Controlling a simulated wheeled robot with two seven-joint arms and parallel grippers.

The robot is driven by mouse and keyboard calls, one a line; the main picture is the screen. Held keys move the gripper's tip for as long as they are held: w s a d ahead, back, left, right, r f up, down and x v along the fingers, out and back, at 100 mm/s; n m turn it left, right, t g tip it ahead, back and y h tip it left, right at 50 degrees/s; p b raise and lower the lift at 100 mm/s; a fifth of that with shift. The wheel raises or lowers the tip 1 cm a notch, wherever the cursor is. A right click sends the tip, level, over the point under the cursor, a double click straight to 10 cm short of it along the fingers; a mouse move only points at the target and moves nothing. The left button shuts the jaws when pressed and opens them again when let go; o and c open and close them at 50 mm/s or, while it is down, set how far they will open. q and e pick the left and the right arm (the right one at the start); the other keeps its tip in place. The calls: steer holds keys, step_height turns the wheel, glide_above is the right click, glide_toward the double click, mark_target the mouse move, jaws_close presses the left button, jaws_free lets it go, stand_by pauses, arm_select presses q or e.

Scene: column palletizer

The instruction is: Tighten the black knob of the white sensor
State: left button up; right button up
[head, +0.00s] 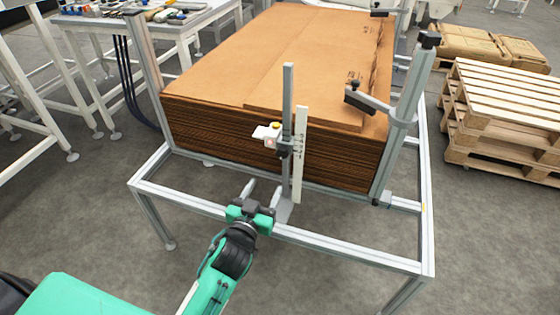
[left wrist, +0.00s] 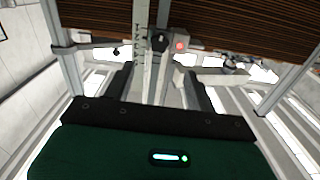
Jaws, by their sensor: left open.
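The white sensor (head: 270,142) is mounted on an upright grey post (head: 288,95) in front of the cardboard stack, with a yellow top part and a red light. Its black knob (head: 284,152) is on the post side, just right of the sensor body. In the left wrist view the knob (left wrist: 159,40) is ahead, next to the white sensor (left wrist: 181,58) with its glowing red spot. My left gripper (head: 264,186) is open and empty, in front of and below the knob, apart from it. It also shows in the left wrist view (left wrist: 158,73), fingers either side of the post. My right gripper is not in view.
A tall stack of brown cardboard sheets (head: 260,60) stands within a grey metal frame (head: 340,245). A white scale bar (head: 300,150) stands beside the post. A black-handled clamp arm (head: 368,102) is at the right. Wooden pallets (head: 510,100) and a tool table (head: 190,22) are farther off.

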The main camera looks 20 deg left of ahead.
mark_target(281, 156)
arm_select(q)
steer(key=w, duration=1.3)
steer(key=shift+d, duration=0.2)
steer(key=shift+c, duration=0.3)
steer(key=c, duration=0.9)
